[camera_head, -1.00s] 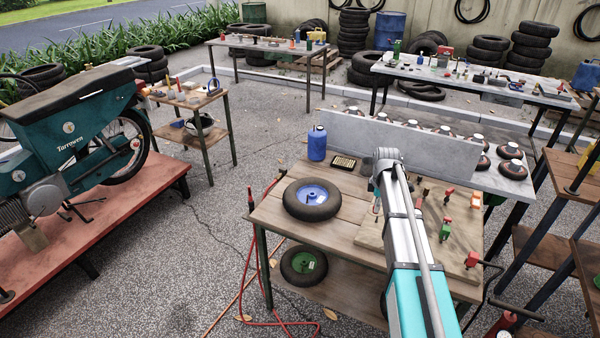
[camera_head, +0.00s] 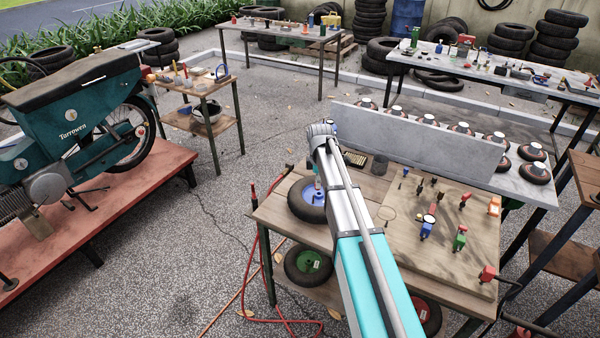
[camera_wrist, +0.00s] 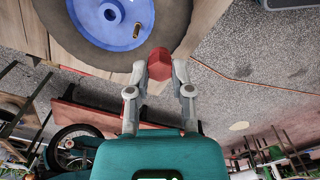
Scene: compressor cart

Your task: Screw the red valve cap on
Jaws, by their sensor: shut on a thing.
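The red valve cap (camera_wrist: 160,62) is between my gripper's fingertips (camera_wrist: 160,68) in the wrist view, and both fingers touch it. The wheel lies flat on the wooden bench, with a black tyre (camera_wrist: 62,32) and a blue rim (camera_wrist: 88,8). A short brass-coloured valve stem (camera_wrist: 137,31) stands out from the rim near the tyre. The cap appears over the tyre's edge in the picture, apart from the stem; its height above the tyre is unclear. In the head view the blue-rimmed wheel (camera_head: 302,207) is partly behind my arm, and the cap cannot be made out.
The bench (camera_head: 275,208) carries a board (camera_head: 470,220) with several small coloured fittings, right of my arm. A green-rimmed wheel (camera_head: 308,262) sits on the lower shelf. A grey upright panel (camera_head: 420,140) stands behind. A red hose (camera_head: 265,270) hangs at the bench's left.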

